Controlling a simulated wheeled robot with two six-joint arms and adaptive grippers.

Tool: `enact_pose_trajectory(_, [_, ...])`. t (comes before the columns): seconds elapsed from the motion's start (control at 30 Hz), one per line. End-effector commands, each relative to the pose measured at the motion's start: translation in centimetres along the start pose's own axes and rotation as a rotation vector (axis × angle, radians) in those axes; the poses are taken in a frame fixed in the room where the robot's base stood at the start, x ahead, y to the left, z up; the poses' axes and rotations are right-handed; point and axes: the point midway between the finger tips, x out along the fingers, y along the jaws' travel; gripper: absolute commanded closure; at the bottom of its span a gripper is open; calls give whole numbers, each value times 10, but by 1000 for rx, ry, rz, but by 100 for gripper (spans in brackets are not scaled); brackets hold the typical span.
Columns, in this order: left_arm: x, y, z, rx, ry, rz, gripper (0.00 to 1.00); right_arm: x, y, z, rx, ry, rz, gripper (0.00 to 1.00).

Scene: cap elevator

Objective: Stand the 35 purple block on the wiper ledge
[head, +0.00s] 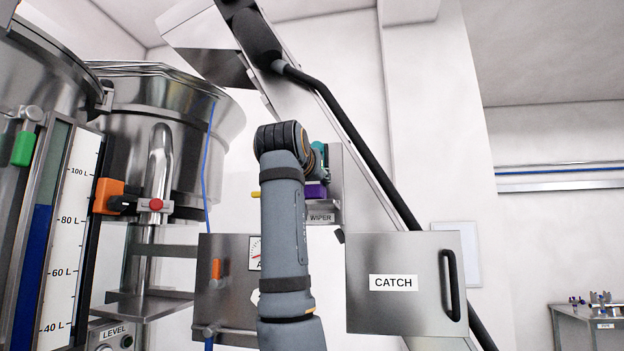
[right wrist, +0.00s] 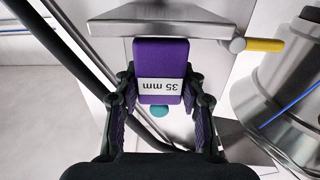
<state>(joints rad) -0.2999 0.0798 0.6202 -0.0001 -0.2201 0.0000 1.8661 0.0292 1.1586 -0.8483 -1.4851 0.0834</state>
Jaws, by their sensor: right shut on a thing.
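The purple block (right wrist: 162,62), with a white label reading "35 mm", is between the fingers of my right gripper (right wrist: 160,100), which is shut on it. In the head view part of the block (head: 315,190) shows beside my right wrist, just above the metal wiper ledge (head: 321,206) with its "WIPER" label. In the right wrist view the block's far end meets the edge of the ledge (right wrist: 185,20); I cannot tell whether it rests on it. My right gripper (head: 325,176) is partly hidden by my arm in the head view. My left gripper is not in view.
A yellow handle (right wrist: 265,45) sticks out beside the ledge. A teal round part (right wrist: 159,110) is on the panel behind the gripper. A black tube (head: 350,135) runs down the sloping elevator. The "CATCH" box (head: 400,310) stands lower right, and a steel bowl (head: 165,105) is at left.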

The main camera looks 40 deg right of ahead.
Motion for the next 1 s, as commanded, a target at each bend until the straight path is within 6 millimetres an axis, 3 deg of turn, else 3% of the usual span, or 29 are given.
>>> enact_pose_trajectory(0.33, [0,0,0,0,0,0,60,2,0,0,1,1,-1,95])
enact_pose_trajectory(0.37, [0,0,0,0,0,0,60,2,0,0,1,1,-1,57])
enact_pose_trajectory(0.53, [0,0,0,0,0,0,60,2,0,0,1,1,-1,34])
enact_pose_trajectory(0.83, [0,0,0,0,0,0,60,1,0,0,0,0,-1,34])
enact_pose_trajectory(1.0, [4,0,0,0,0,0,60,-8,-1,1,1,2,-3,34])
